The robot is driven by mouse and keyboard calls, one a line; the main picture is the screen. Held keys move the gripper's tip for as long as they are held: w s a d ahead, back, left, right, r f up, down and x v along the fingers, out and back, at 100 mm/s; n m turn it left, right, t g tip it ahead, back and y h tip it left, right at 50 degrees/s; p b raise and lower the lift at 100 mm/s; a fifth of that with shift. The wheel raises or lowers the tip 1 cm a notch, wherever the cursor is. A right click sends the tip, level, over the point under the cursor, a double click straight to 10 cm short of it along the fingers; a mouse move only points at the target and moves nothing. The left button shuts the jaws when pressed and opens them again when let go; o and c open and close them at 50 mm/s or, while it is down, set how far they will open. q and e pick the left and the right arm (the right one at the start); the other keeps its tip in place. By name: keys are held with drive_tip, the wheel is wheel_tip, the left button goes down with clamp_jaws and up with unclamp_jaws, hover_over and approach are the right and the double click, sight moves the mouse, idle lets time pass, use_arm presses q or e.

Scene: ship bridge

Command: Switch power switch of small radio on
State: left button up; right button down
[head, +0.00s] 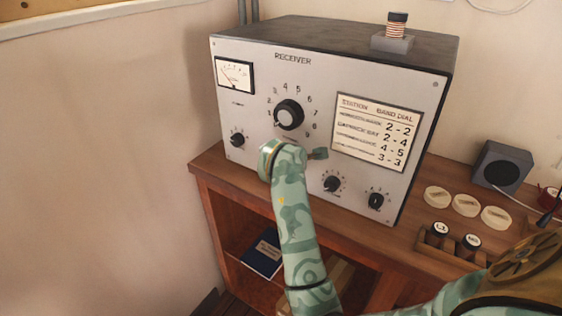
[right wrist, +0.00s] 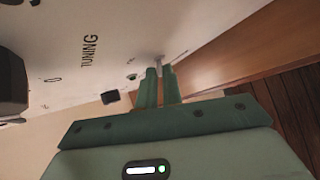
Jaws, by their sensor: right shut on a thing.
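The small radio is a grey-faced box marked RECEIVER (head: 312,85) with a dark top, standing on the wooden desk at the wall. My right arm reaches up across its front, and the right gripper (head: 318,154) points right along the lower middle of the panel. In the right wrist view the gripper (right wrist: 160,88) is shut on a small pale lever, the power switch (right wrist: 158,62), at the panel. The fingers cover part of it, and its on or off position cannot be told. The head view does not show the switch clearly. My left gripper is out of view.
The panel carries a large tuning knob (head: 289,115), smaller knobs (head: 333,183), a meter (head: 235,75) and a station card (head: 376,131). To the right on the desk (head: 420,199) are pale discs (head: 466,205), a dark speaker box (head: 502,166) and a holder with two cylinders (head: 440,233).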

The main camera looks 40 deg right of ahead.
drive_tip(key=shift+r+y+p, duration=0.1)
drive_tip(key=shift+y+p, duration=0.2)
idle(0.4)
drive_tip(key=c, duration=1.8)
unclamp_jaws()
drive_tip(key=shift+c, duration=0.2)
